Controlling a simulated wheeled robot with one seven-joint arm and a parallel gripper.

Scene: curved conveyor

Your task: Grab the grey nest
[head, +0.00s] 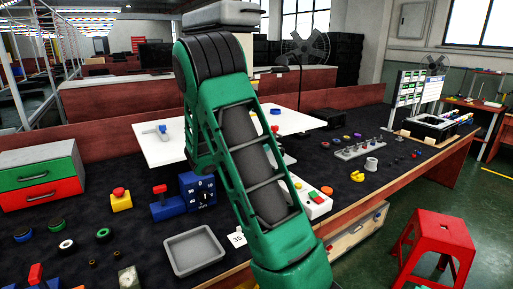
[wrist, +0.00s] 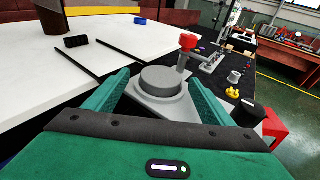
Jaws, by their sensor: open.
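My gripper (wrist: 160,76) is open in the wrist view, with a green finger on each side. Between and just beyond the fingers is a grey fixture (wrist: 143,107), which looks like the grey nest, with a round darker grey disc (wrist: 160,80) on top. A grey post with a red knob (wrist: 188,41) rises at its far right. I cannot tell whether the fingers touch it. In the head view my arm covers this area, and I cannot make out the fingers there.
A white tabletop (wrist: 50,85) with black rods lies at the left of the wrist view. A red stool (head: 437,228) stands at right.

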